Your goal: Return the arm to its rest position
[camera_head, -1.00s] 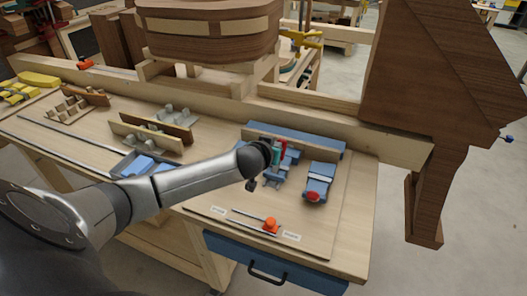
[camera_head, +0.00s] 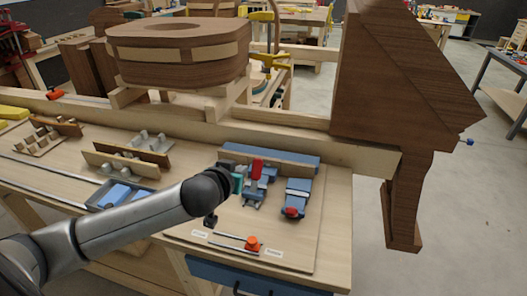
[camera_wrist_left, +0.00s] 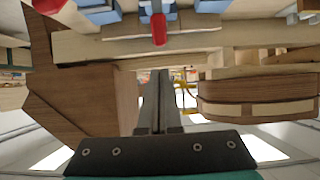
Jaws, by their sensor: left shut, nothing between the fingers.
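My left arm reaches in from the left in the head view. Its gripper (camera_head: 238,182) is over the right part of the workbench, just left of a blue clamp-like tool with a red part (camera_head: 257,170); the arm's wrist partly hides it. In the left wrist view the two grey fingers (camera_wrist_left: 159,76) lie together, shut with nothing between them. A red-tipped blue tool (camera_wrist_left: 158,22) shows beyond them at the top of that view. My right gripper is not in view.
A second blue tool with a red end (camera_head: 297,198) and an orange knob on a rail (camera_head: 252,243) lie close by. A blue tray (camera_head: 122,194) is left of the wrist. A wooden beam (camera_head: 190,125) and a large brown wooden form (camera_head: 400,90) stand behind.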

